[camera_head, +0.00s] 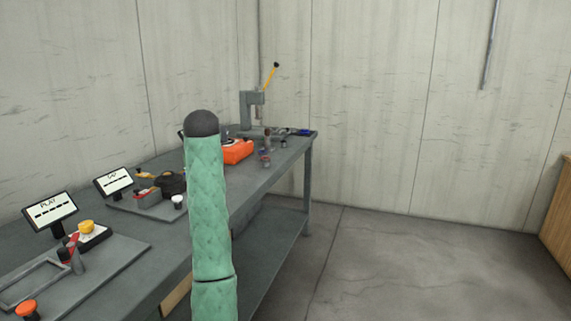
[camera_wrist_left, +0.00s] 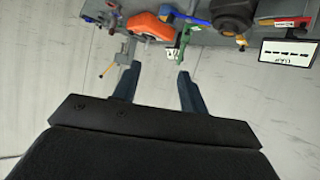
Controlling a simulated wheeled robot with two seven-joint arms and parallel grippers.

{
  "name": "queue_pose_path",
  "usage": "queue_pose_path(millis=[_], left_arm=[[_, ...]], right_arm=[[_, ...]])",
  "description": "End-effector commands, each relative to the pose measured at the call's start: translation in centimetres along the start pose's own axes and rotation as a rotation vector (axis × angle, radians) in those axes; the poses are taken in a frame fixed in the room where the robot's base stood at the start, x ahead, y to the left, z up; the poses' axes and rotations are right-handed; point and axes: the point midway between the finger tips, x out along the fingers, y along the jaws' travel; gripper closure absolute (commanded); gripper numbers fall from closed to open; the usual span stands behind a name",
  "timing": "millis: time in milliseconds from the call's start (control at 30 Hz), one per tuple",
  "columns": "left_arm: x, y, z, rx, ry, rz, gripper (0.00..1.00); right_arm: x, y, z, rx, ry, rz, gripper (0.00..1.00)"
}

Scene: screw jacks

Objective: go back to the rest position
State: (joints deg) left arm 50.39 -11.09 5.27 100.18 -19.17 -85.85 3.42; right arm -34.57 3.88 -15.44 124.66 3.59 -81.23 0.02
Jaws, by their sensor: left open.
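My left gripper (camera_wrist_left: 156,76) shows in the left wrist view with its two dark fingers wide apart and nothing between them. It faces the workbench, which appears upside down at the top of that view. In the head view a green padded arm link of mine with a dark rounded top rises in front of the workbench (camera_head: 135,225) and hides part of it. No gripper fingers can be made out in the head view. My right gripper is in neither view.
An orange object (camera_head: 237,151) and a grey press (camera_head: 252,107) with a yellow lever stand at the bench's far end. Two small displays (camera_head: 50,211) (camera_head: 113,180), an orange button (camera_head: 26,309) and a yellow button (camera_head: 87,226) are nearer. The floor to the right is clear.

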Motion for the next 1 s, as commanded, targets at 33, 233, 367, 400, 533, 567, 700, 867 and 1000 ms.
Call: queue_pose_path(millis=[33, 233, 367, 400, 533, 567, 700, 867, 1000], left_arm=[[-0.8, -0.2, 1.6, 0.016, -0.005, 0.017, 0.57], [-3.8, -0.1, 8.1, 0.078, -0.029, 0.095, 0.57], [-5.6, 0.0, 12.5, 0.113, -0.053, 0.138, 0.57], [-6.2, 0.0, 13.9, 0.123, -0.061, 0.151, 0.57], [-8.0, 0.0, 18.3, 0.153, -0.091, 0.187, 0.57], [-8.4, 0.0, 19.4, 0.159, -0.100, 0.196, 0.57], [-10.5, -0.1, 24.1, 0.185, -0.139, 0.231, 0.57], [-12.9, -0.4, 29.4, 0.213, -0.186, 0.266, 0.57], [-15.2, -0.7, 33.9, 0.235, -0.234, 0.292, 0.57]], right_arm=[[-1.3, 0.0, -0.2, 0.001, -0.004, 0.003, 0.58], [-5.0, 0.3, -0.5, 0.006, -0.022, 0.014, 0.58], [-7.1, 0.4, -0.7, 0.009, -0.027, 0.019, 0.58], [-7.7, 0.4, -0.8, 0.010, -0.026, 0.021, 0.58], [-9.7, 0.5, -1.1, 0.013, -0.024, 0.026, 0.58], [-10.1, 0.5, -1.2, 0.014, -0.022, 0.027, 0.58], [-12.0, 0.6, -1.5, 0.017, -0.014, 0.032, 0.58], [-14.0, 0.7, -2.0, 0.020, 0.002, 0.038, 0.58], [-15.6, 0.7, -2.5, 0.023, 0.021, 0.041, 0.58]])
